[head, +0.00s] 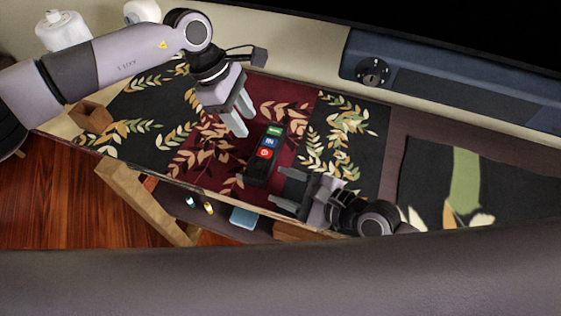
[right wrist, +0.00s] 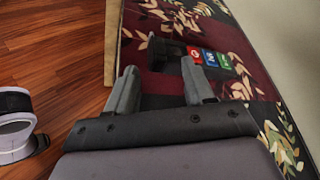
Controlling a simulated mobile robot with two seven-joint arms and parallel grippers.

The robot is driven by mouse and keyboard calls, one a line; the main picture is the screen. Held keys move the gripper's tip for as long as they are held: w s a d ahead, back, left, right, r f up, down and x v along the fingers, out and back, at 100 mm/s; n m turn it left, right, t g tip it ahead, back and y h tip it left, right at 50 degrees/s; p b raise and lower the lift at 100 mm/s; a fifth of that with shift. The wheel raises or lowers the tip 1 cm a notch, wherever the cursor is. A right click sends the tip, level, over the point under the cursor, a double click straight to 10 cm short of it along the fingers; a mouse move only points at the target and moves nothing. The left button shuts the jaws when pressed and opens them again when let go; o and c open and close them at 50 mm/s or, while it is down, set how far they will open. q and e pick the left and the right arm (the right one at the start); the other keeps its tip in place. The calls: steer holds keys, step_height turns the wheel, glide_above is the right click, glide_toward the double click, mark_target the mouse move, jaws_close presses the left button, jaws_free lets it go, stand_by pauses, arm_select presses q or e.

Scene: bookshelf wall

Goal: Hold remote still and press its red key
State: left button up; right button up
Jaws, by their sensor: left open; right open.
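The remote (head: 258,170) is a dark slim bar lying on the patterned cloth, with a green, a blue and a red key in a row. The red key (head: 264,153) faces up and shows in the head view. The remote also shows in the right wrist view beyond the fingers, with its red key (right wrist: 194,52) in sight. My left gripper (head: 243,118) is open, above and left of the remote's green-key end, apart from it in the picture. My right gripper (head: 277,187) is open and empty beside the remote's plain end, at its lower right. Its fingers (right wrist: 158,68) point toward the remote.
A small brown block (head: 91,115) stands at the left end of the cloth. A blue-grey device with a dial (head: 373,72) lies at the upper right. Below the front edge are small bottles (head: 208,208) and a light blue item (head: 244,217). Cloth around the remote is clear.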

mark_target(250, 174)
steer(key=shift+x, duration=2.5)
steer(key=shift+s, duration=0.1)
